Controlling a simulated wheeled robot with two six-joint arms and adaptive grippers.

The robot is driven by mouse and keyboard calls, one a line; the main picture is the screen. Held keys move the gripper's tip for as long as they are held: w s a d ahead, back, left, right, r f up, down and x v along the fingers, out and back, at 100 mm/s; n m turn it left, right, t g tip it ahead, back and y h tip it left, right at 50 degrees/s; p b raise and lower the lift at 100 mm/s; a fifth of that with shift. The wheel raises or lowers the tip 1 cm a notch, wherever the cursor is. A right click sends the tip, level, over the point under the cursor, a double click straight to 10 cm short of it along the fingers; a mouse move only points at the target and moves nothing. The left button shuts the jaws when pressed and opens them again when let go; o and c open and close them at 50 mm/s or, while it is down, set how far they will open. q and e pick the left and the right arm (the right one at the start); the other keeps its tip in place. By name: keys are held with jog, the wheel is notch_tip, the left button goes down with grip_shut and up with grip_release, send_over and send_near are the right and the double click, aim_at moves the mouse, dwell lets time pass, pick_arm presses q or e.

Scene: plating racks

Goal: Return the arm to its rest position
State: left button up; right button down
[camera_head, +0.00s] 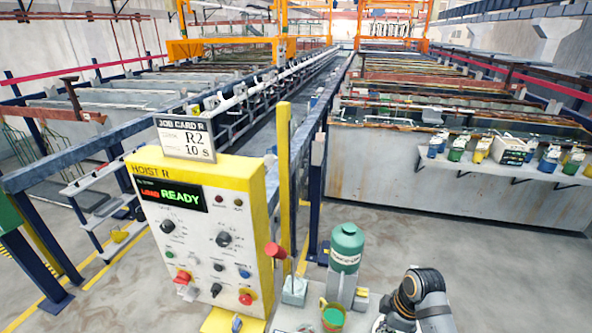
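Part of one of my arms (420,298), grey with dark joints, shows at the bottom right, folded close to my front. Its gripper cannot be made out. No arm comes in from the left, and no gripper fingers show anywhere. A yellow control panel (148,180) labelled HOIST R stands in front, left of centre. Its display (172,195) reads LOAD in red and READY in green. A job card (185,139) on top reads R2, 10 s.
A green-topped canister (346,247), a green cup with a yellow handle (332,316) and a red-handled item (276,251) stand near my arm. A shelf (500,170) holds several small containers at right. Long tank rows flank a central rail. Grey floor lies open at right.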

pick_arm(q)
jog(key=w, duration=0.4)
pick_arm(e)
jog(key=s+d+r+m+t+h, duration=0.2)
jog(key=s+r+m+t+h, duration=0.1)
jog(key=s+m, duration=1)
notch_tip(320, 180, down, 36)
jog(key=s+d+g+b, duration=0.2)
jog(key=s+b, duration=0.1)
jog(key=b, duration=0.5)
pick_arm(q)
notch_tip(320, 180, down, 13)
jog(key=s+b, duration=0.1)
jog(key=b, duration=0.4)
jog(key=shift+s, duration=0.35)
pick_arm(e)
jog(key=s+d+f, duration=0.1)
jog(key=s+f, duration=1.6)
jog(key=f, duration=0.3)
jog(key=shift+d+f+m+g, duration=0.15)
jog(key=shift+m+g, duration=0.15)
